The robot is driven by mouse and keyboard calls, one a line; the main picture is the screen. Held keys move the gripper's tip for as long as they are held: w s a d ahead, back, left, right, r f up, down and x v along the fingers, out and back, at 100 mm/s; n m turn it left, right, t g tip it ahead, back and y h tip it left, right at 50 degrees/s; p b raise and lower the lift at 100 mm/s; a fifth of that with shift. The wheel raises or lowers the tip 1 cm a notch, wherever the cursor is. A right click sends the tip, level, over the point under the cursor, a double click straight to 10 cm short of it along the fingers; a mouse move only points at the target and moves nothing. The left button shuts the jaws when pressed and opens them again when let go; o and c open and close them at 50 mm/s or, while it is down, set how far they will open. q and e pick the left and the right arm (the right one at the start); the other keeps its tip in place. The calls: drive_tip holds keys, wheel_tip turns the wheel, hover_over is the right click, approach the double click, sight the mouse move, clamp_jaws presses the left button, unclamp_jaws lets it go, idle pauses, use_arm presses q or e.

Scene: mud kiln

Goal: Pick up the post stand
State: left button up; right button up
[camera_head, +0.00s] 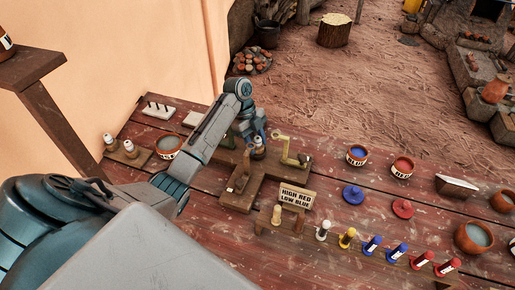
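My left gripper (257,147) points down over the middle of the red-brown plank table, at the back part of a dark wooden stand (238,200). Its fingertips are small and crowded against a small pale and dark piece there, so I cannot tell whether they are open or shut on it. The wooden stand has a flat base and an upright piece. My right gripper is not in view.
A brass-coloured bent fixture (289,150) stands right of my gripper. Several coloured pegs (372,245) line the front right. Blue (357,155) and red (402,167) bowls stand behind; lids lie between.

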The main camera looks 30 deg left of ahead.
use_arm(q)
drive_tip(key=shift+r, duration=0.1)
drive_tip(key=shift+c, duration=0.4)
drive_tip(key=shift+w+r, duration=0.1)
drive_tip(key=shift+r, duration=0.45)
drive_tip(key=shift+r+b, duration=0.45)
drive_tip(key=shift+r, duration=0.1)
wheel_tip(320, 180, up, 7)
drive_tip(key=p, duration=0.6)
drive_tip(key=shift+f+p, duration=0.15)
drive_tip(key=shift+p, duration=0.2)
drive_tip(key=shift+r+p, duration=0.5)
